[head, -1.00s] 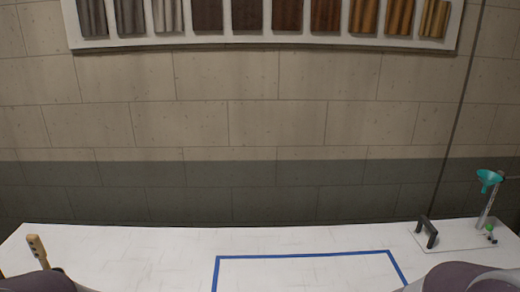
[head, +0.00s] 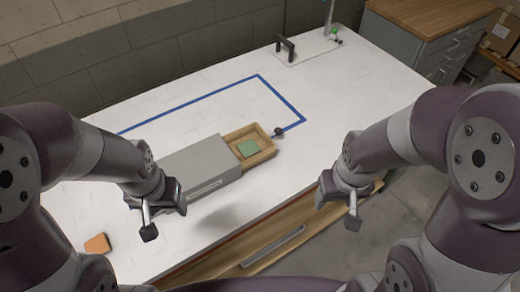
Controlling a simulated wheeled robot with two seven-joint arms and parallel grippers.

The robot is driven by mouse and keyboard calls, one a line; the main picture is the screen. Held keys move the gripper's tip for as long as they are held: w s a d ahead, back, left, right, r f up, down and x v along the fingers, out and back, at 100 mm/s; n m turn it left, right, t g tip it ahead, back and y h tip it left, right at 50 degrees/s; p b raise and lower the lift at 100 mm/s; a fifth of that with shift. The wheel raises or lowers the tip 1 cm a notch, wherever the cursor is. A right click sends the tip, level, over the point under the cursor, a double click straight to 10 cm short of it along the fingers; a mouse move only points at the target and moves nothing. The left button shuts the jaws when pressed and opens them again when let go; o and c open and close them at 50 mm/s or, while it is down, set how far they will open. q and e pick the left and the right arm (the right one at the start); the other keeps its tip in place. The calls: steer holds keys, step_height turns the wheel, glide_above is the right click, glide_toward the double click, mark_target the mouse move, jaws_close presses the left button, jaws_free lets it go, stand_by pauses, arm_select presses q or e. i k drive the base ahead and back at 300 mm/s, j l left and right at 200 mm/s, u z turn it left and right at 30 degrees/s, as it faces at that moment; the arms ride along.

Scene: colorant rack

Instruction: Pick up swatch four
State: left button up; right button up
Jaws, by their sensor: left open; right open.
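A green square swatch (head: 248,149) lies in the small pulled-out wooden drawer (head: 267,155) of a grey box (head: 190,160) on the white table. An orange piece, perhaps another swatch (head: 97,243), lies on the table at the lower left. I cannot read a number on either. My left gripper (head: 163,213) is open and empty, in front of the grey box and right of the orange piece. My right gripper (head: 338,207) is open and empty, right of the small drawer and near the table's front edge.
Blue tape (head: 200,98) outlines an area behind the box. A black handle (head: 285,48) stands on a plate at the back of the table. A wide wooden drawer with a metal handle (head: 272,246) sits under the front edge. A grey cabinet (head: 420,48) stands beyond.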

mark_target(249, 148)
steer(key=i+l+z, duration=0.1)
steer(key=z, duration=0.25)
steer(key=i+l+z, duration=0.1)
steer(key=z, duration=0.25)
steer(key=i+z, duration=0.1)
steer(key=z, duration=0.3)
